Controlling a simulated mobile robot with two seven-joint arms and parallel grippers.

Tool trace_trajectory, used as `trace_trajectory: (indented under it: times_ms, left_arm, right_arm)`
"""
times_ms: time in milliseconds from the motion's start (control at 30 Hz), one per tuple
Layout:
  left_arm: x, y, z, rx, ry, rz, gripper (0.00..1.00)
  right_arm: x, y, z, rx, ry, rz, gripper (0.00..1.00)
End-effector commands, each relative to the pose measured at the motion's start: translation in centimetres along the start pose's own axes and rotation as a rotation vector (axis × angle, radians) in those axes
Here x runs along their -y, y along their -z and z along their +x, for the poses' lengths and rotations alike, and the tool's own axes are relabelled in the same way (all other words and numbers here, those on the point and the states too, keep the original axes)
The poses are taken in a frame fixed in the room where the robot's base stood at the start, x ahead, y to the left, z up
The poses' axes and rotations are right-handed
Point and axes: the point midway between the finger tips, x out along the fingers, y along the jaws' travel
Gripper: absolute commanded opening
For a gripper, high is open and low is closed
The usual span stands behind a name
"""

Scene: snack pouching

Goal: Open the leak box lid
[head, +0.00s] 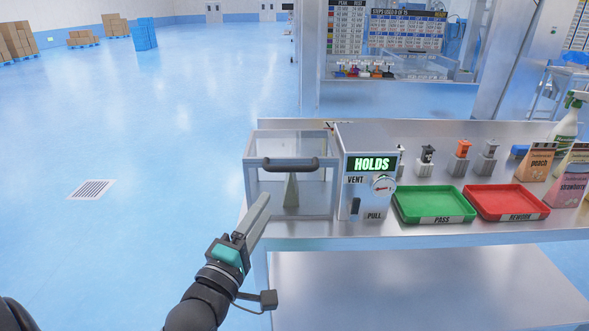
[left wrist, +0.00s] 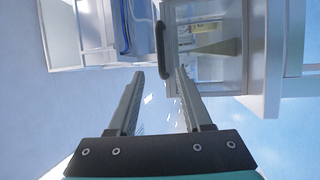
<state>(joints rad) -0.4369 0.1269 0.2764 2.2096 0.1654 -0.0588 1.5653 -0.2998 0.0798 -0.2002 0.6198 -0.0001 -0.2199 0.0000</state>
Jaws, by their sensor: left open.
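The leak box (head: 258,200) is a clear-walled case at the left end of the steel bench. Its lid (head: 290,146) looks shut, with a dark bar handle (head: 291,164) along the front upper edge. My left gripper (head: 262,205) is in front of the box's left side, below the handle. In the left wrist view, the two fingers (left wrist: 160,74) are apart and empty, and the handle (left wrist: 161,50) lies just beyond the fingertips, roughly in line with the gap. My right gripper is not in view.
A white control unit (head: 368,192) reading HOLDS, with a knob, adjoins the box's right side. Further right are a green PASS tray (head: 434,203) and a red REWORK tray (head: 506,201), with small stamps behind and pouches at far right. Open floor lies left of the bench.

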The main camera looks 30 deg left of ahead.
Motion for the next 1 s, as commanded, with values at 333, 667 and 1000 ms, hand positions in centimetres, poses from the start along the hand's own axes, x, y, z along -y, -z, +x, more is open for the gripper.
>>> trace_trajectory:
  times_ms: [333, 667, 1000]
  left_arm:
    - [0.0, 0.0, 5.1, 0.0, -0.002, 0.001, 0.5]
    - [0.0, 0.0, 9.9, 0.0, -0.002, 0.002, 0.5]
    - [0.1, 0.0, 13.2, 0.0, 0.001, 0.002, 0.5]
  right_arm:
    - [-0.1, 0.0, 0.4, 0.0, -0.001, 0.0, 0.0]
    - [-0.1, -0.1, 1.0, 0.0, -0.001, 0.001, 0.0]
    - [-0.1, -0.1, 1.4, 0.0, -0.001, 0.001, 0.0]
